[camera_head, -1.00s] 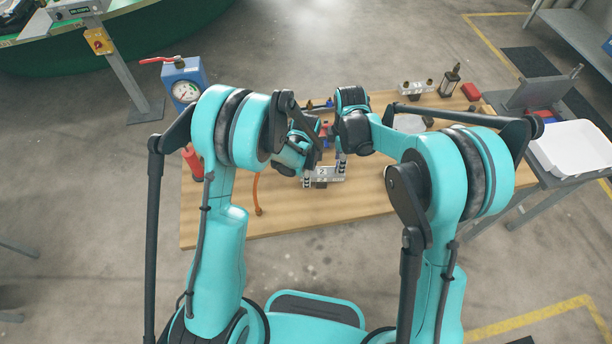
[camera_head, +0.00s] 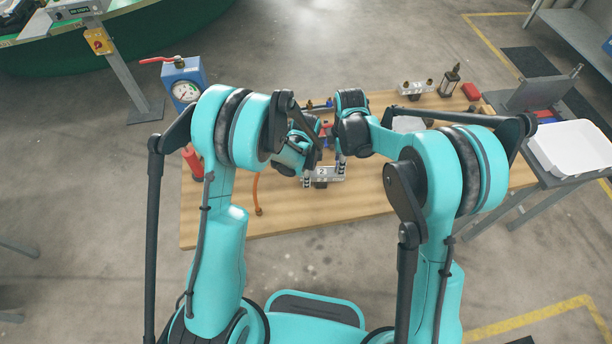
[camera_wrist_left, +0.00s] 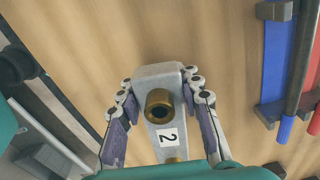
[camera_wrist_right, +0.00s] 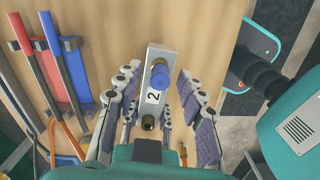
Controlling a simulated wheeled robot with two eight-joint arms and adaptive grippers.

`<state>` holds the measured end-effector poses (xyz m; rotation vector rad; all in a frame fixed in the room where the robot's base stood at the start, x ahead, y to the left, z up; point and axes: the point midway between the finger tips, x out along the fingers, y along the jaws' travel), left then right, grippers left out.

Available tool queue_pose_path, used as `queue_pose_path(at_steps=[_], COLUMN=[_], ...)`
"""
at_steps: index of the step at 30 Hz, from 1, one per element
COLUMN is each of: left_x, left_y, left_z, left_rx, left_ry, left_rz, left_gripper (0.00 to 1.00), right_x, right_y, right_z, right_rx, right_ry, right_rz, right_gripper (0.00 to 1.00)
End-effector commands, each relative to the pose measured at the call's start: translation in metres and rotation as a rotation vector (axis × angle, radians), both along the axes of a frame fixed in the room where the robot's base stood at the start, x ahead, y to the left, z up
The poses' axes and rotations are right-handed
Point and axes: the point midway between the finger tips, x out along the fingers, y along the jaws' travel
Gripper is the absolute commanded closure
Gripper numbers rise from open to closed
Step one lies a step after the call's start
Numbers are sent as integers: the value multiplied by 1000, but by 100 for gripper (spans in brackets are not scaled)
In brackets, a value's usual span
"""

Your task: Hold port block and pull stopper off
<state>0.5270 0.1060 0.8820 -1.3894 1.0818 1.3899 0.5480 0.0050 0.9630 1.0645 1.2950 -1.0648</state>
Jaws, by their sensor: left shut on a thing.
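The port block (camera_wrist_left: 180,112) is a grey metal block with a white "2" label. It shows as a small light block (camera_head: 322,173) in the head view. My left gripper (camera_wrist_left: 159,80) is shut on its sides. A bare brass port (camera_wrist_left: 158,103) faces the left wrist camera. In the right wrist view the blue stopper (camera_wrist_right: 160,79) sits at the block's far end, with the brass port (camera_wrist_right: 148,122) at the near end. My right gripper (camera_wrist_right: 155,75) is open, its fingers spread on either side of the block and stopper, apart from them.
Red and blue bars (camera_wrist_right: 65,65) in a rack lie beside the block on the wooden table (camera_head: 410,210). A gauge box (camera_head: 183,82) stands at the back left. An orange hose (camera_head: 257,195) lies near the front. A white tray (camera_head: 575,150) is at the right.

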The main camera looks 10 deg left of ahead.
Motion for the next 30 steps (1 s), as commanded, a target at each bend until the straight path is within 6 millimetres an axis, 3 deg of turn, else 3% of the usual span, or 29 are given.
queue_pose_path(at_steps=[14,19,30], left_x=[0,0,0], left_y=[0,0,0], left_z=[0,0,0], left_rx=[0,0,0], left_ry=[-1,-1,-1], left_rz=[0,0,1], left_gripper=[100,100,100], right_x=[0,0,0], right_y=[0,0,0], right_z=[0,0,6], right_rx=[0,0,0], right_ry=[0,0,0], right_rz=[0,0,0], right_gripper=[60,100,100])
